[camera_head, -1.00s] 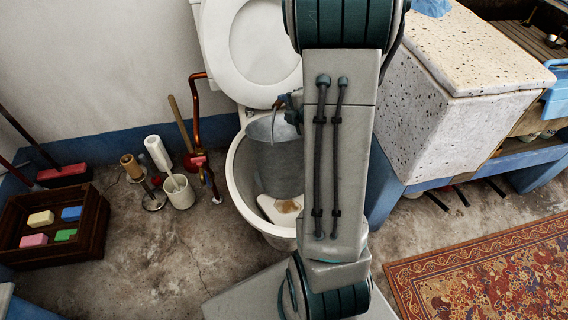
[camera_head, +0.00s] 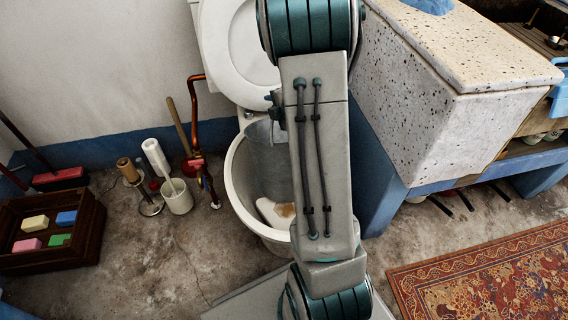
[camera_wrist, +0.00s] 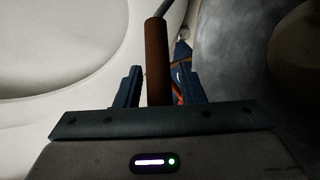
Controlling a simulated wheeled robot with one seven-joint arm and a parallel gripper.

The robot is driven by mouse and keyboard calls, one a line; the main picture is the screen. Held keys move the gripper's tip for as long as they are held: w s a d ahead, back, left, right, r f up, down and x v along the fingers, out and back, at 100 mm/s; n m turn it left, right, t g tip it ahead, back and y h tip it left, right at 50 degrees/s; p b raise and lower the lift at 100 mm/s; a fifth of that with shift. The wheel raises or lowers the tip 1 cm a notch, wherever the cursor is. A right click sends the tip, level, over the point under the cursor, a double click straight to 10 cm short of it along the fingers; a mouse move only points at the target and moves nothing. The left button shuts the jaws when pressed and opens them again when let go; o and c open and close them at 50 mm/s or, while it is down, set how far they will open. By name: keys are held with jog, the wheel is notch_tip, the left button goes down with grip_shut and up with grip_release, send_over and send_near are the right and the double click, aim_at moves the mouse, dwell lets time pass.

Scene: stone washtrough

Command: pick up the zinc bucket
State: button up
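The zinc bucket (camera_head: 266,160) is a grey metal pail at the toilet bowl. It shows inside the bowl's outline, partly hidden behind my arm; I cannot tell what it rests on. In the wrist view its grey wall (camera_wrist: 232,75) fills the right side. A brown cylindrical grip (camera_wrist: 157,60) on a thin grey rod, apparently the bucket's handle, stands between my fingers. My gripper (camera_wrist: 158,88) is open around this grip, with a gap visible on both sides. In the head view my gripper (camera_head: 274,104) is mostly hidden by my arm, just above the bucket's rim.
The toilet bowl (camera_head: 234,185) surrounds the bucket, with its raised lid (camera_head: 235,55) behind. A red pipe (camera_head: 193,115), a white pot (camera_head: 177,198) and a wooden crate (camera_head: 92,222) of coloured blocks are left. A speckled stone trough (camera_head: 440,110) and patterned rug (camera_head: 480,270) are right.

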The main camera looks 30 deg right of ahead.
grip_shut()
dwell(1.1)
jog(key=shift+r, duration=0.15)
